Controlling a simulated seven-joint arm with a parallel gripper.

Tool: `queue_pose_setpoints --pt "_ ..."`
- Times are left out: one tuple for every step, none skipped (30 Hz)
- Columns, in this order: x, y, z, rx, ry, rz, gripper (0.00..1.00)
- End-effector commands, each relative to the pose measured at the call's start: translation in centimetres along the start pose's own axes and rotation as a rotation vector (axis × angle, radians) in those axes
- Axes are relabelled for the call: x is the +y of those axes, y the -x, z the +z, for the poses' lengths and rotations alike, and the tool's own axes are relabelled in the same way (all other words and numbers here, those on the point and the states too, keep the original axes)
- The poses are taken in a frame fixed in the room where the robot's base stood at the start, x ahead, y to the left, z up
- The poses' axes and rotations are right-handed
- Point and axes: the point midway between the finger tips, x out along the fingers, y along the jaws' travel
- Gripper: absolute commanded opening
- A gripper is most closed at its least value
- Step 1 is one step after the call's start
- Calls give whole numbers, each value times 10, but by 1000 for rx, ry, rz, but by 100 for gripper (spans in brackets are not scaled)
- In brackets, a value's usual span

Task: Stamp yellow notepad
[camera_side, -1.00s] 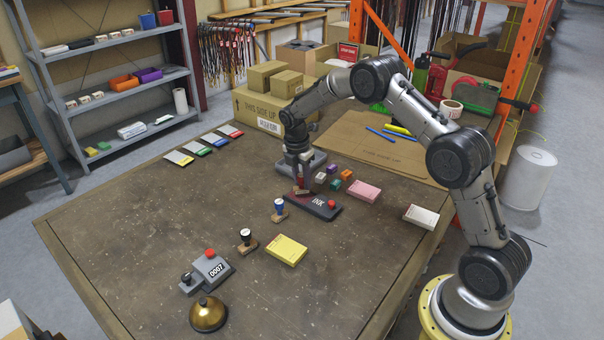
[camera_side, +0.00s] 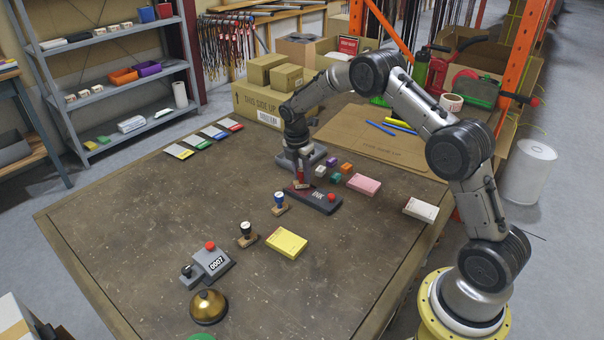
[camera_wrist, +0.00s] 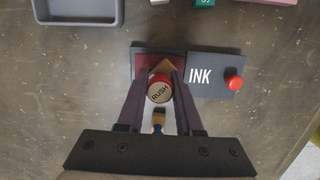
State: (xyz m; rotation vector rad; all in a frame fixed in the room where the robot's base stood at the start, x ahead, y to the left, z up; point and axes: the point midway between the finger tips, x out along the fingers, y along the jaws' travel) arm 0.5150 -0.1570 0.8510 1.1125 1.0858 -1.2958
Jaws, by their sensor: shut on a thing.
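My gripper (camera_side: 300,175) is shut on a stamp with a round red top marked RUSH (camera_wrist: 159,90). The stamp is at the ink pad (camera_side: 325,203), over its dark red part at the left end. I cannot tell whether its base touches the pad. The pad also shows in the wrist view (camera_wrist: 205,90), with INK lettering and a red knob. The yellow notepad (camera_side: 286,243) lies flat on the table, nearer than the ink pad.
A grey counter device (camera_side: 210,264) and a brass bell (camera_side: 208,307) are at the front left. A grey tray (camera_wrist: 76,22) is behind. The table's left middle is clear.

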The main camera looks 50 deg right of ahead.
Motion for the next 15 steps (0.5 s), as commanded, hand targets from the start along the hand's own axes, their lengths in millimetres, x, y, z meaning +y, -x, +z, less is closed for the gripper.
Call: queue_pose_setpoints --pt "0 -1 0 0 0 0 0" --pt "0 -1 0 0 0 0 0" --pt "0 -2 0 0 0 0 0" --pt "0 -2 0 0 0 0 0" --pt "0 -2 0 0 0 0 0" --pt "0 -3 0 0 0 0 0" --pt "0 -3 0 0 0 0 0" --pt "0 -3 0 0 0 0 0" --pt "0 -4 0 0 0 0 0" --pt "0 -4 0 0 0 0 0" --pt "0 -4 -1 0 0 0 0" --pt "0 -5 -1 0 0 1 0" --pt "0 -5 -1 0 0 0 0" --pt "0 -5 -1 0 0 1 0" --pt "0 -6 -1 0 0 1 0"
